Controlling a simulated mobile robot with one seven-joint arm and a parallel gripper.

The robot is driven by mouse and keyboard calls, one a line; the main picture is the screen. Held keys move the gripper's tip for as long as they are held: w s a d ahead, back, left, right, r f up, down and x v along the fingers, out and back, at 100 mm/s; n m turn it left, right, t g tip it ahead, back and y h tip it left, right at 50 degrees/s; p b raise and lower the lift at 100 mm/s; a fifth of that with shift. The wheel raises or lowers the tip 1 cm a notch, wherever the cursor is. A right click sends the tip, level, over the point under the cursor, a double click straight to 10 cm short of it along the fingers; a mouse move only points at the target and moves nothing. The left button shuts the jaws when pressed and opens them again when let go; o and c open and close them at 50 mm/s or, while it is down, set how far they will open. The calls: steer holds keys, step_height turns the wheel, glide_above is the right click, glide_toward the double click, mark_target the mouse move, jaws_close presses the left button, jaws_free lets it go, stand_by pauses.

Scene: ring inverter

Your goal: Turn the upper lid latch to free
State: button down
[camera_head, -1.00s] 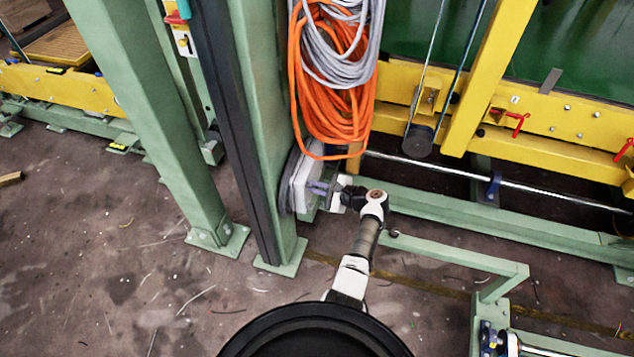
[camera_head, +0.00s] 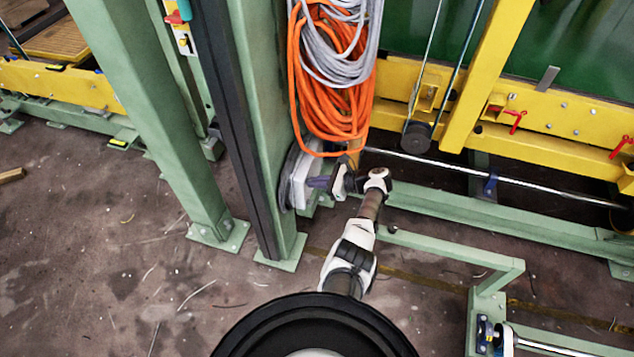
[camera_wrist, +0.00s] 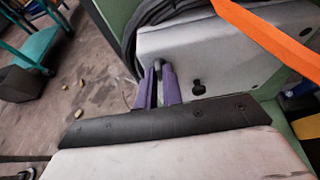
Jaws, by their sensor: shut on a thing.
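A pale grey box (camera_head: 300,182) is mounted low on the green post in the head view. Its light lid (camera_wrist: 228,45) fills the upper right of the wrist view. My gripper (camera_wrist: 160,74) has purple fingers, shut on a small dark latch (camera_wrist: 160,66) at the lid's edge. I take this for the upper lid latch; the fingers partly hide it, so its exact angle is unclear. A second black latch (camera_wrist: 198,88) stands free beside the fingers. In the head view my gripper (camera_head: 314,182) reaches the box from the right.
An orange cable coil (camera_head: 322,100) and a grey cable (camera_head: 340,45) hang just above the box. A strip of orange (camera_wrist: 265,35) crosses the wrist view close to the lid. A green rail (camera_head: 455,250) lies to the right of my arm.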

stand_by(0.5)
steer(key=c, duration=1.5)
jaws_free()
steer(key=shift+c, duration=0.2)
steer(key=v, duration=1.4)
steer(key=shift+b, duration=0.4)
steer(key=shift+a, duration=0.15)
